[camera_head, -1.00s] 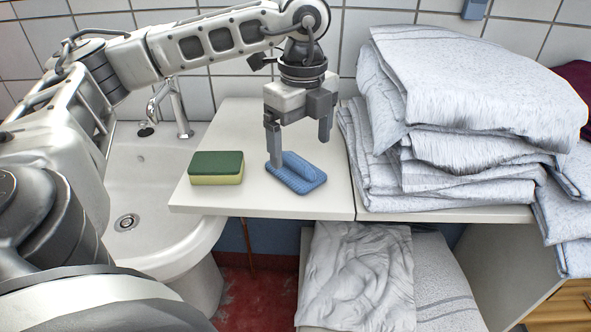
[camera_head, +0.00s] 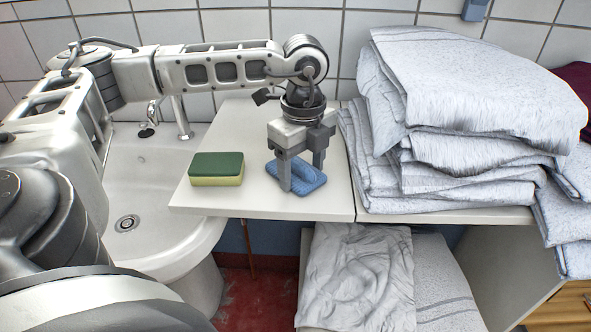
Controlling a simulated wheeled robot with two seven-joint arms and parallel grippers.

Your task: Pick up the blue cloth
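The blue cloth (camera_head: 308,181) lies folded on the white countertop beside the sink. My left gripper (camera_head: 302,182) points down directly over it with its two fingers apart. The near finger stands in front of the cloth's left part and hides some of it. The other finger is at the cloth's far right side. The fingertips are down at about the cloth's height; I cannot tell whether they touch it. My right gripper is not in view.
A green and yellow sponge (camera_head: 216,169) lies left of the cloth. A tall stack of white towels (camera_head: 450,120) stands close on the right. A sink (camera_head: 140,200) with a faucet (camera_head: 181,118) is at the left. A crumpled white cloth (camera_head: 357,275) lies on a lower level.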

